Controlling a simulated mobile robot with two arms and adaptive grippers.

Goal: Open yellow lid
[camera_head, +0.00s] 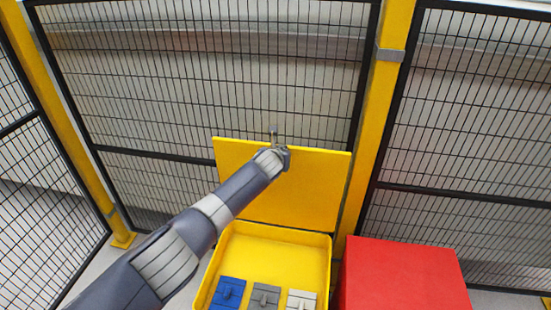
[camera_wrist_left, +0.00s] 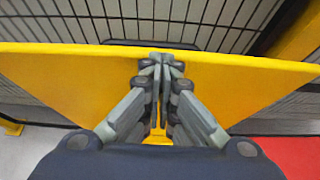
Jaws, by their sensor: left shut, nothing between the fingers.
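The yellow lid (camera_head: 310,190) stands raised and nearly upright behind the yellow box (camera_head: 278,235), whose inside shows. In the left wrist view the lid (camera_wrist_left: 70,85) spans the picture, with its top edge near the upper part. My left gripper (camera_head: 276,145) is at the lid's upper edge, in front of its face. In the left wrist view the gripper's fingers (camera_wrist_left: 160,65) are together with nothing between them. They look close to the lid's edge; I cannot tell whether they touch it. My right gripper is not in view.
Inside the box lie a blue piece (camera_head: 228,292), a grey piece (camera_head: 265,297) and a white piece (camera_head: 301,299). A red box (camera_head: 405,275) stands right of the yellow box. Black mesh fencing (camera_head: 210,60) with yellow posts (camera_head: 376,110) closes off the back and left.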

